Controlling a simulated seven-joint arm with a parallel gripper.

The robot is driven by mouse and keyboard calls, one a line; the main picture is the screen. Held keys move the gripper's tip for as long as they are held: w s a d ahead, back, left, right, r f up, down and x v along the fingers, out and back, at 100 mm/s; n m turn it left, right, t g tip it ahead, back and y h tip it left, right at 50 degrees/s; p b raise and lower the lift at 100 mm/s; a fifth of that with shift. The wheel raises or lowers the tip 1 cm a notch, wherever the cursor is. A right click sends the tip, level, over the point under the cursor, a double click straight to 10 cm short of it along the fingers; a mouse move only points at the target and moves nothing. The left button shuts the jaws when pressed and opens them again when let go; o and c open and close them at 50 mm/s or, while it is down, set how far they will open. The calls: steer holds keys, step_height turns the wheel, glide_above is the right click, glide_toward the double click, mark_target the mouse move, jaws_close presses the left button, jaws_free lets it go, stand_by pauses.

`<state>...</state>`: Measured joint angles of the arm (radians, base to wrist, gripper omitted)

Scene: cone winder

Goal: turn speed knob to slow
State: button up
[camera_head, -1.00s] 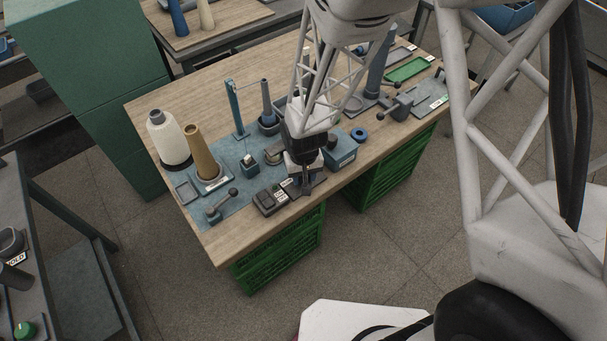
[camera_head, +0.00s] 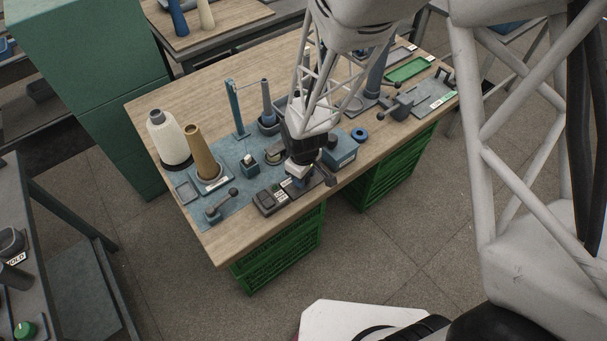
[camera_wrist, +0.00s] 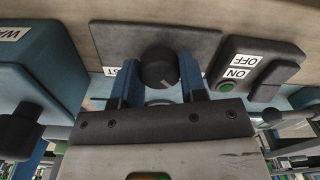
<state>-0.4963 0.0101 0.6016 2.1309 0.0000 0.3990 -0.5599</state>
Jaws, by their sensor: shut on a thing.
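The speed knob (camera_wrist: 160,68) is a dark round knob on a dark grey plate (camera_wrist: 112,38) in the wrist view. A small faint mark shows on its near face. My gripper (camera_wrist: 159,63) has its two blue fingers on either side of the knob, shut on it. A white label (camera_wrist: 110,71) ending in "ST" is partly hidden by the left finger. No other lettering shows on the plate. In the head view my gripper (camera_head: 300,181) is down at the table's front edge and covers the knob.
In the wrist view an ON/OFF switch box (camera_wrist: 255,68) stands close on the right and a blue box (camera_wrist: 38,70) on the left. In the head view a white cone (camera_head: 168,138) and a tan cone (camera_head: 200,153) stand on the wooden table (camera_head: 165,95).

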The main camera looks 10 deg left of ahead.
stand_by(0.3)
steer(key=o, duration=0.9)
steer(key=shift+o, duration=0.2)
steer(key=shift+r, duration=0.1)
steer(key=shift+r, duration=3.85)
steer(key=shift+r, duration=0.1)
